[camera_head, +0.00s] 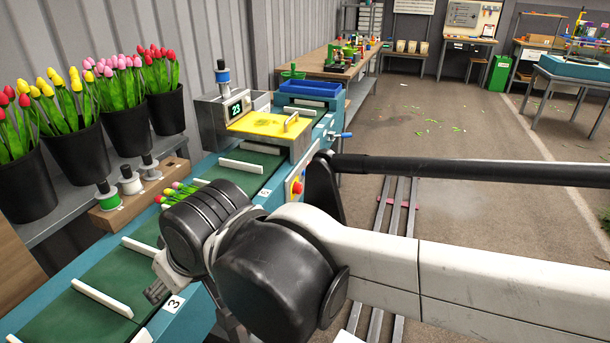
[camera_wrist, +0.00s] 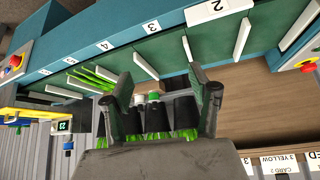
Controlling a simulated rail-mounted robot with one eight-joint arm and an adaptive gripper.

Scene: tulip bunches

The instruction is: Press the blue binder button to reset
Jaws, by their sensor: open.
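The binder (camera_head: 208,117) stands beyond my arm in the head view, with a yellow plate (camera_head: 262,124) and a display (camera_head: 236,109) reading 23. A dark upright piece with a blue band (camera_head: 222,76) rises at its back; I cannot tell whether this is the button. In the wrist view, the display (camera_wrist: 65,126) and a small blue part (camera_wrist: 68,147) are at far left. My gripper (camera_wrist: 160,83) is open, with nothing held between its fingers. It is over the near side of the conveyor, well apart from the binder; my arm partly hides it in the head view.
A tulip bunch (camera_head: 178,190) lies on the green belt (camera_head: 110,270) between white dividers. Spools (camera_head: 130,182) and black pots (camera_head: 125,128) of tulips line the left. A red stop button (camera_head: 297,187) is on the conveyor's side. A blue tray (camera_head: 310,88) sits behind the binder.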

